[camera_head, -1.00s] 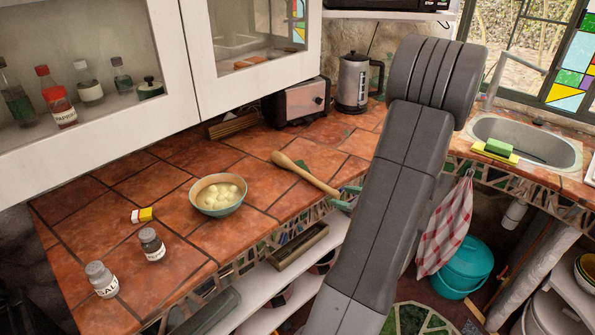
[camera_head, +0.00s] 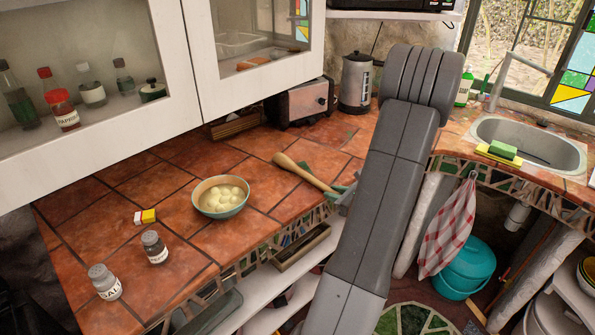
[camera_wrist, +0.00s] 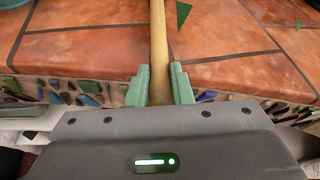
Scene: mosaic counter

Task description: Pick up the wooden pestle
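The wooden pestle (camera_head: 300,171) lies on the tiled counter, its thick end toward the back left and its thin handle toward the front edge. The handle also runs up the middle of the wrist view (camera_wrist: 158,35). My gripper (camera_head: 343,195) is at the handle end by the counter's front edge. In the wrist view, its two green fingers (camera_wrist: 160,80) stand close on either side of the handle and appear shut on it. The end of the handle is hidden by the gripper body. The pestle shows no clear lift off the tiles.
A bowl of pale round pieces (camera_head: 220,211) stands left of the pestle. A toaster (camera_head: 300,103) and kettle (camera_head: 355,84) stand behind. Wall cabinets (camera_head: 100,130) overhang the counter; an open shelf (camera_head: 265,290) is below.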

